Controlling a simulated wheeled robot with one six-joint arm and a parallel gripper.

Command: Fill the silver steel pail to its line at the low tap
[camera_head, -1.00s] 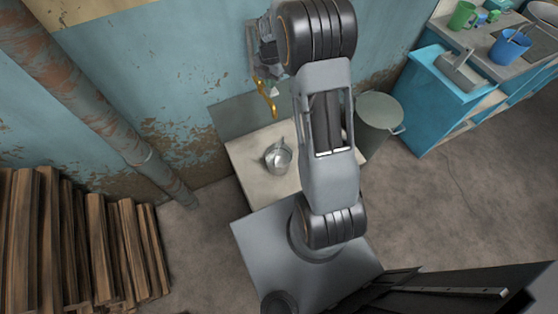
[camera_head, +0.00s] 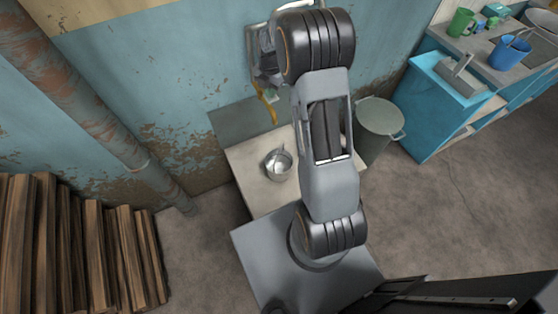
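The silver steel pail (camera_head: 279,170) stands upright on a pale low slab against the blue wall. Something thin and pale shows at its mouth; I cannot tell whether it is the handle or water, and the fill line is too small to see. A brass-yellow fitting (camera_head: 266,104), apparently the low tap, shows on the wall side above and slightly left of the pail. My gripper (camera_head: 266,72) is just above this fitting, partly hidden by my arm. Its fingers are too small and covered to show whether they are open or touch the tap.
The pale slab (camera_head: 258,190) has bare room around the pail. A grey-green bin (camera_head: 379,117) stands to its right. A blue cabinet (camera_head: 435,100) with a blue bucket (camera_head: 509,54) and green mug (camera_head: 461,22) is at upper right. Timber (camera_head: 95,250) leans at left beside a rusty pipe (camera_head: 75,85).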

